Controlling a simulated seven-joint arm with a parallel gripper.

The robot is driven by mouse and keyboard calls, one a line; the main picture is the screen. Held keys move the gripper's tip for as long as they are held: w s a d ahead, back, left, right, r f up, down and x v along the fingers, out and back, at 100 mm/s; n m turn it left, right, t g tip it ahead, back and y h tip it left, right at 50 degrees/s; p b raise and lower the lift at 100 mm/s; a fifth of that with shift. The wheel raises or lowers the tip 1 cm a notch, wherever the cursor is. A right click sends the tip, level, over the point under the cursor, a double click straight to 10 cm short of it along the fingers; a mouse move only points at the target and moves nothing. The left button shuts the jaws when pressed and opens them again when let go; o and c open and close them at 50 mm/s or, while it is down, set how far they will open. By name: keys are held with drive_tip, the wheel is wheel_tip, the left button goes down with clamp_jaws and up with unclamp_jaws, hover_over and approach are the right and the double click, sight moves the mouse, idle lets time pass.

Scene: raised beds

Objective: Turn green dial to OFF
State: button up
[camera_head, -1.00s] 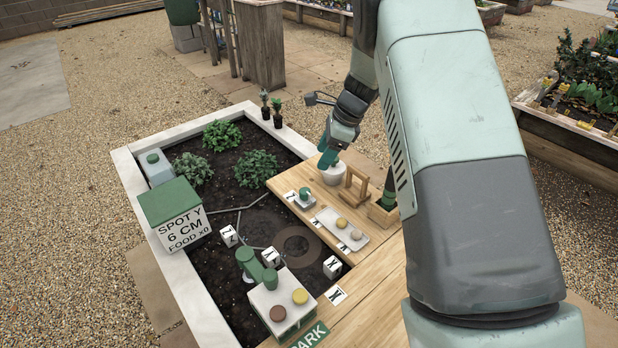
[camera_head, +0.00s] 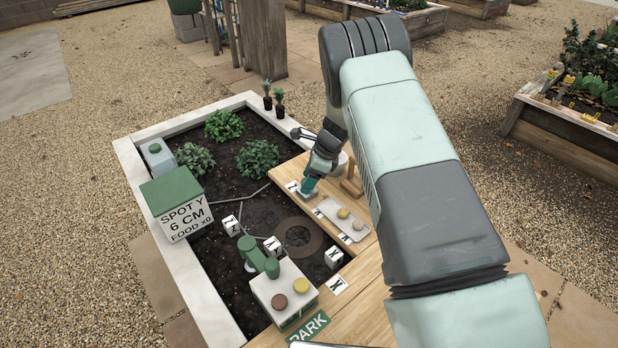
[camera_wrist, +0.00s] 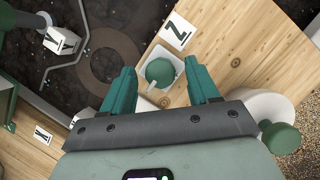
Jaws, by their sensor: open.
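The green dial (camera_wrist: 160,72) is a round knob on a small white base, with a white pointer aimed to the lower left in the wrist view. A card marked Z (camera_wrist: 178,33) lies beside its base. My gripper (camera_wrist: 159,67) is open and empty, its teal fingers on either side of the dial in the picture; I cannot tell whether they touch it. In the head view my gripper (camera_head: 308,186) is down over the dial's base and hides most of the dial. No OFF mark is readable.
A white pot with a green knob (camera_wrist: 280,138) stands close right of my gripper. A tray (camera_head: 333,222) with round pieces lies in front of the dial. The white box with knobs (camera_head: 284,290) and the SPOTY box (camera_head: 177,205) stand farther off. Bare wood (camera_wrist: 245,60) lies beyond the dial.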

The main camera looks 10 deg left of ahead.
drive_tip(key=c, duration=1)
drive_tip(key=n+g, duration=0.1)
drive_tip(key=n, duration=0.3)
drive_tip(key=shift+w+n+g, duration=0.15)
drive_tip(key=shift+n+g, duration=0.15)
drive_tip(key=shift+g, duration=0.1)
drive_tip(key=n, duration=0.2)
drive_tip(key=n+g+h, duration=0.1)
drive_tip(key=n, duration=0.1)
drive_tip(key=shift+w+a+n+g, duration=0.1)
drive_tip(key=shift+n+g, duration=0.2)
drive_tip(key=n+h, duration=0.1)
drive_tip(key=n, duration=0.3)
drive_tip(key=shift+a+n+g+h, duration=0.1)
drive_tip(key=shift+n+g+h, duration=0.2)
drive_tip(key=shift+g+h, duration=0.1)
drive_tip(key=shift+n+h, duration=0.8)
drive_tip(key=shift+n, duration=1.3)
